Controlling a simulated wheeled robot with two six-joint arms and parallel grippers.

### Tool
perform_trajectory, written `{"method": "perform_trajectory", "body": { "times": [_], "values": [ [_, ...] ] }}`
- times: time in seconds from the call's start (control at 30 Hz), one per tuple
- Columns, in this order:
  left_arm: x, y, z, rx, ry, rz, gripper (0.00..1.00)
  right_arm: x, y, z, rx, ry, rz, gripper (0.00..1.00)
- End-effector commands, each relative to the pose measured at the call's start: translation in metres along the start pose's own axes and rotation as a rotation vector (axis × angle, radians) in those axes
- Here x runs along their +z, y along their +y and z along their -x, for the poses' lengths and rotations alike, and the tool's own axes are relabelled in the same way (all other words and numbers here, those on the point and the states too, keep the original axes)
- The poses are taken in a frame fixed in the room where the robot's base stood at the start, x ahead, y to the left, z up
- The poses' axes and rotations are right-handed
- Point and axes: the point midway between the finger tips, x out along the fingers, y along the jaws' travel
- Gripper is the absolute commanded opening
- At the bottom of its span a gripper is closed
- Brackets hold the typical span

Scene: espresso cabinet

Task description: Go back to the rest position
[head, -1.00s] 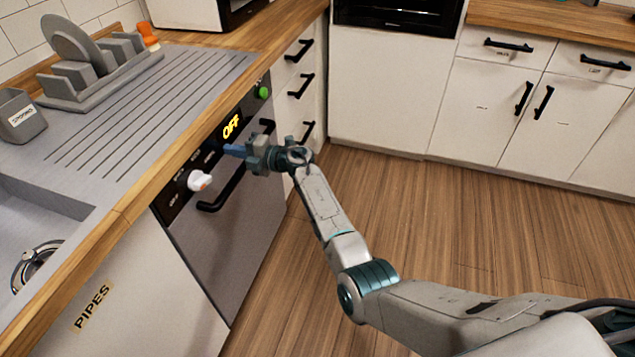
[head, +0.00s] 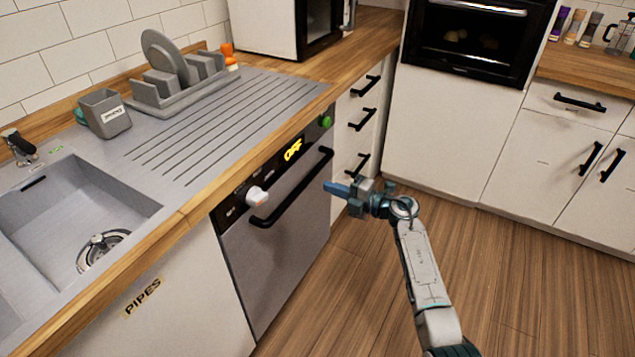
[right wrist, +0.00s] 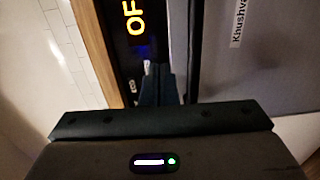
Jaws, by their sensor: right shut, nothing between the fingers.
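My right gripper (head: 336,189) is shut and empty, in the air to the right of the dishwasher (head: 276,262), with its fingers pointing left toward the dishwasher. In the head view it appears clear of the handle. In the right wrist view its closed fingers (right wrist: 158,88) show over the dark control panel, where part of the yellow "OFF" display (right wrist: 134,18) is visible. The dishwasher door looks closed, with a black bar handle (head: 292,190), a white knob (head: 258,196) and a green button (head: 325,121). My left gripper is not in view.
A wooden-edged counter (head: 190,213) with a sink (head: 75,215) and a dish rack (head: 180,85) runs along the left. Drawers with black handles (head: 362,116) stand beside the dishwasher. An oven (head: 475,35) is at the back. The wooden floor (head: 520,290) at right is clear.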

Motion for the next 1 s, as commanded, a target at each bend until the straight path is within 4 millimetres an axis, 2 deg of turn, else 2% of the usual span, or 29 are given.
{"method": "perform_trajectory", "body": {
  "times": [0.23, 0.3, 0.37, 0.47, 0.67, 0.8, 0.87, 1.0],
  "values": [
    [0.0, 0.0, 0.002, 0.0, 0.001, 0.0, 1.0, 0.0, -0.003, 0.009, 0.005, -0.006, -0.01, 0.0],
    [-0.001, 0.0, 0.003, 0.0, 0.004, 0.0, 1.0, 0.0, -0.011, 0.014, 0.022, -0.033, -0.049, 0.0],
    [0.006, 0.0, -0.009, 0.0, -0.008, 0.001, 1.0, 0.0, -0.025, 0.021, 0.05, -0.081, -0.113, 0.0],
    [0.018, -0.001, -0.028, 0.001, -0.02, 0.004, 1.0, 0.003, -0.066, 0.047, 0.111, -0.226, -0.287, 0.0],
    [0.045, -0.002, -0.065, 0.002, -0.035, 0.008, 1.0, -0.006, -0.189, 0.134, 0.151, -0.627, -0.703, 0.0],
    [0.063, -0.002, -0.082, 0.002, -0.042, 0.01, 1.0, -0.034, -0.27, 0.199, 0.108, -0.874, -0.935, 0.0],
    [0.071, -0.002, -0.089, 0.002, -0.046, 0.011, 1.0, -0.051, -0.302, 0.227, 0.079, -0.973, -1.026, 0.0],
    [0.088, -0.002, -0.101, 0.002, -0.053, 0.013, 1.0, -0.104, -0.37, 0.291, -0.01, -1.191, -1.223, 0.0]
  ]
}}
